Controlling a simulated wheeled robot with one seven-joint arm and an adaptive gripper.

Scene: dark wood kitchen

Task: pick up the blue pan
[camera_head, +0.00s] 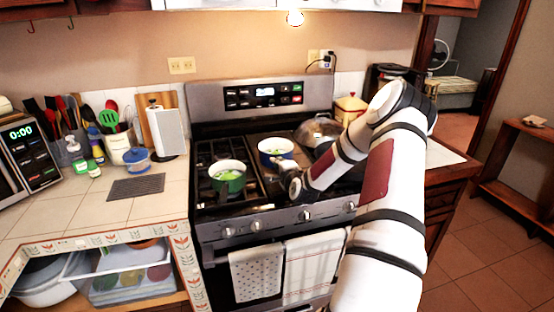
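The blue pan (276,146) sits on the middle part of the stovetop, toward the back. It has a pale inside with something yellow-green in it. My gripper (281,170) is just in front of the blue pan, low over the stovetop, and overlaps its lower edge in the picture. I cannot tell whether it touches the pan. The fingers are small and dark, so I cannot tell whether they are open or shut. The pan's handle cannot be made out clearly.
A green pot (228,184) with green contents stands on the stove left of my gripper. A metal pan (318,128) is at the back right, partly behind my arm. Two towels (257,274) hang on the oven front. The tiled counter (100,205) at left has free room.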

